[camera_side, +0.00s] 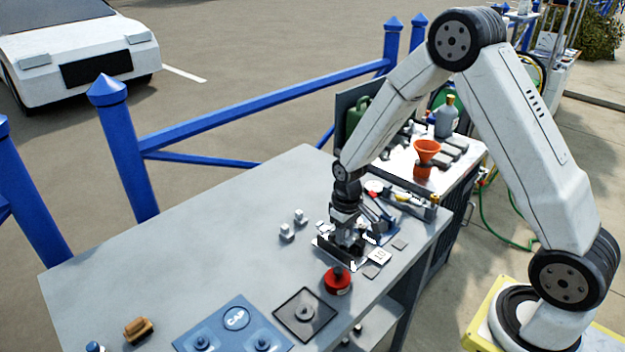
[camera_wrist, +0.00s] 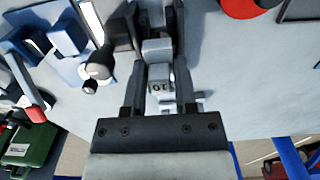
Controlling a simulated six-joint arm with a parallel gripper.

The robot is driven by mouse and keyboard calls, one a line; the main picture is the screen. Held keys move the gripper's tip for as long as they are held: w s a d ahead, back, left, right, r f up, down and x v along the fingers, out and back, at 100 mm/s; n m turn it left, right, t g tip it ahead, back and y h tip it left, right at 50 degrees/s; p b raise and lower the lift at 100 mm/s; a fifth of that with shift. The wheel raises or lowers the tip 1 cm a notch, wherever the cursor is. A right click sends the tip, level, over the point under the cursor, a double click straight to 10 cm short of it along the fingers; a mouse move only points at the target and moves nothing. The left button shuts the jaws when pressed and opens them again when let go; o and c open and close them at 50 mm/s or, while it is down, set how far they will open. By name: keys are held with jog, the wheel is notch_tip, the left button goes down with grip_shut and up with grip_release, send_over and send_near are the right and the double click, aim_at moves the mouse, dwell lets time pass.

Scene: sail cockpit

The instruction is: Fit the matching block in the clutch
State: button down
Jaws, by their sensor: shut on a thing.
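My gripper (camera_side: 347,246) points down at the grey bench, over a small light plate or fixture that it mostly hides. In the wrist view my gripper (camera_wrist: 159,88) is shut on a small light-grey block (camera_wrist: 159,75) whose face carries a mark that looks like "10". Another grey blocky part (camera_wrist: 156,46) shows just beyond it, between the fingers; I cannot tell whether the two touch. A pale tile marked "10" (camera_side: 379,257) lies right of my gripper in the side view. I cannot clearly make out the clutch or whether the block is seated.
Two small loose grey blocks (camera_side: 287,232) (camera_side: 300,217) stand to the left. A red round object (camera_side: 337,281) sits close in front. Flat grey tiles (camera_side: 371,272) (camera_side: 400,244) lie to the right.

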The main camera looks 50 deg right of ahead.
jog(key=shift+f, duration=0.6)
dwell(0.7)
grip_release()
dwell(0.4)
jog(key=shift+s+r, duration=0.1)
jog(key=shift+r, duration=2.9)
jog(key=s+a+r+t, duration=0.1)
jog(key=s+a+r, duration=0.1)
jog(key=s, duration=0.4)
jog(key=s+a+r+t, duration=0.1)
jog(key=s+a+r, duration=0.2)
jog(key=s, duration=0.3)
jog(key=shift+s+r+t, duration=0.15)
jog(key=shift+r+t, duration=0.15)
jog(key=shift+r, duration=0.15)
